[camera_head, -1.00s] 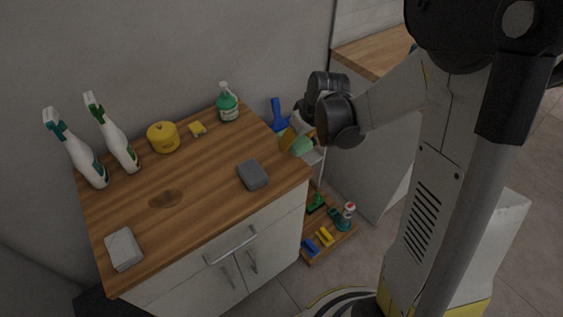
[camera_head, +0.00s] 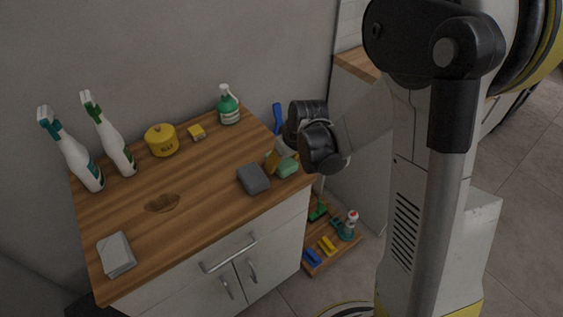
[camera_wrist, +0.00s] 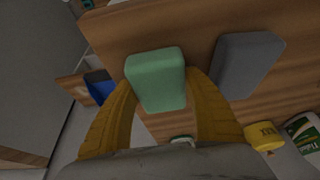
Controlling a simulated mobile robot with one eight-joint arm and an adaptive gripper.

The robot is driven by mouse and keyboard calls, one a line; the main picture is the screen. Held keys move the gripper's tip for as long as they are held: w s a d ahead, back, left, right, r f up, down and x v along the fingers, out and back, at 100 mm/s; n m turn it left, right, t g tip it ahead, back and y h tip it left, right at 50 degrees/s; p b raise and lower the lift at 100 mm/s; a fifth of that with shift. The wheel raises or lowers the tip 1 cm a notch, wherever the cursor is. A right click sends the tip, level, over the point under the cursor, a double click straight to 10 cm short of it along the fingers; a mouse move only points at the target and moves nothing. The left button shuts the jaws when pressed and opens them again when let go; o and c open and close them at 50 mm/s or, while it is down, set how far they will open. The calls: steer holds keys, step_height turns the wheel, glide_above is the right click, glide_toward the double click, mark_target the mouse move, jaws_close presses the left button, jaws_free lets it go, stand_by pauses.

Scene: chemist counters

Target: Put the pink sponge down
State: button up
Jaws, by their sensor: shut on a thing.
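No pink sponge shows in either view. My gripper (camera_wrist: 160,82) has its yellow fingers shut on a green sponge (camera_wrist: 156,72), one finger on each side. In the head view the green sponge (camera_head: 288,168) is at the right end of the wooden counter top (camera_head: 205,200), over or on its edge; whether it touches the wood I cannot tell. A dark grey sponge (camera_head: 253,179) lies on the counter just left of it and also shows in the wrist view (camera_wrist: 246,65). A light grey folded cloth or pad (camera_head: 116,254) lies at the front left corner.
Two white spray bottles (camera_head: 75,155), (camera_head: 113,140), a yellow tin (camera_head: 161,140), a small yellow block (camera_head: 196,132) and a green bottle (camera_head: 228,106) stand along the back. A brown stain (camera_head: 162,203) marks the middle. Several cleaning items lie on a low wooden shelf (camera_head: 338,250).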

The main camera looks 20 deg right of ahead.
steer(key=o, duration=1.3)
steer(key=p+v, duration=0.5)
steer(key=v, duration=0.8)
steer(key=shift+s+a+r+m+t+h, duration=0.25)
steer(key=shift+s+r+m+t, duration=0.3)
steer(key=shift+s+r, duration=1.55)
steer(key=shift+s+a+r+m+t+h, duration=0.5)
steer(key=shift+s+r, duration=0.8)
steer(key=shift+s, duration=1.65)
steer(key=shift+s+r+m+t+y, duration=0.1)
steer(key=shift+s+r+m+t, duration=0.45)
steer(key=shift+s+r, duration=1.55)
steer(key=shift+s+f, duration=0.4)
steer(key=shift+f, duration=0.05)
